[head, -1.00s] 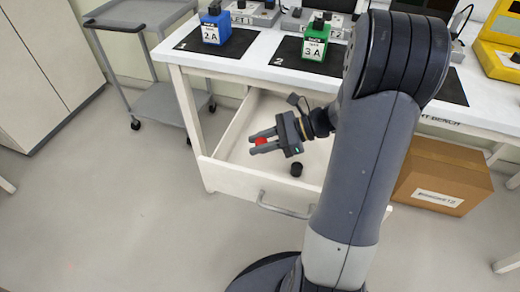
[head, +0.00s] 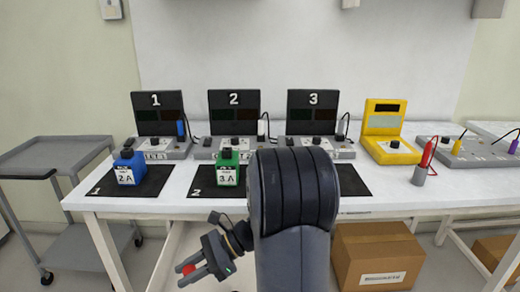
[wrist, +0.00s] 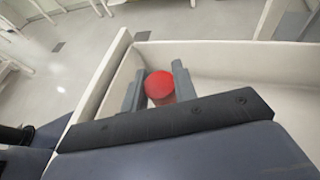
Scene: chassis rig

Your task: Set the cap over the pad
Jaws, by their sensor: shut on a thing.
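A small round red cap (head: 188,269) is held between the two fingers of my gripper (head: 185,275), low in the head view and in front of the bench. In the wrist view the red cap (wrist: 160,87) sits between the grey fingers, round top showing. Black pads lie on the bench: pad 1 (head: 152,185) under a blue block (head: 129,167), pad 2 (head: 203,190) under a green block (head: 228,168), and a third pad (head: 352,181) partly hidden by my arm. Which pad the task means is not clear.
Pale drawer walls (wrist: 105,78) show around and below my gripper in the wrist view. Several test units stand along the bench back, including a yellow one (head: 390,145). A grey cart (head: 50,165) stands left; a cardboard box (head: 375,255) lies under the bench.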

